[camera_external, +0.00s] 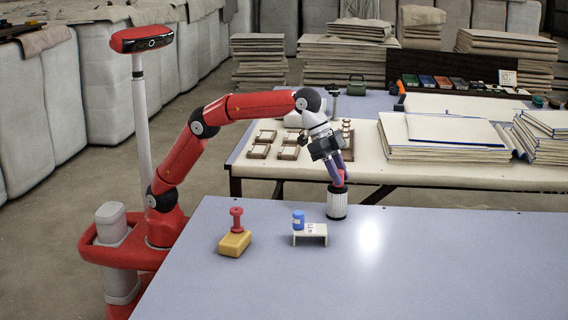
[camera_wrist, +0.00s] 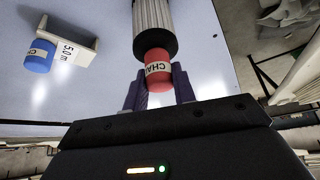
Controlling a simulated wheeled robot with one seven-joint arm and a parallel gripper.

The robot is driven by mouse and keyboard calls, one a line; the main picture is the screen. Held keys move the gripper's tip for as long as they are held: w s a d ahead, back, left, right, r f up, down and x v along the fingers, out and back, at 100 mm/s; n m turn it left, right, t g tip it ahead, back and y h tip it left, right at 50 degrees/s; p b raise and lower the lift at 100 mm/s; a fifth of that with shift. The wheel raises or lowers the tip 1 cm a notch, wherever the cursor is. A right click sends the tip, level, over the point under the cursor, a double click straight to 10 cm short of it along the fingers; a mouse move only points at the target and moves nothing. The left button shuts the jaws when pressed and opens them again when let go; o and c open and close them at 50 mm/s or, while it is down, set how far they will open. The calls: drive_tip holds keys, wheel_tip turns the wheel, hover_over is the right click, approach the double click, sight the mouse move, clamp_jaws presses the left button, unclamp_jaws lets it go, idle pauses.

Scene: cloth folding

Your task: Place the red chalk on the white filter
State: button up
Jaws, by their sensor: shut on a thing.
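The white filter (camera_external: 337,207), a ribbed white cylinder with black ends, stands upright on the blue-grey table; it also shows in the wrist view (camera_wrist: 153,14). The red chalk (camera_wrist: 158,72), a short red cylinder with a pale lettered label, is at the filter's top end. My gripper (camera_external: 338,179) is directly above the filter, its purple fingers shut on the chalk's sides. The chalk appears to touch the filter's top; the exact contact is hard to tell. In the external view the fingers hide much of the chalk.
A small white stand (camera_external: 310,236) with a blue cylinder (camera_external: 298,220) on it is left of the filter. Farther left is a yellow block (camera_external: 235,243) with a red knobbed piece (camera_external: 237,219) on top. The table's right side is clear. Another table with board stacks (camera_external: 440,150) stands behind.

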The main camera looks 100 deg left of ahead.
drive_tip(key=shift+f, duration=0.1)
drive_tip(key=shift+f, duration=0.15)
drive_tip(key=o, duration=1)
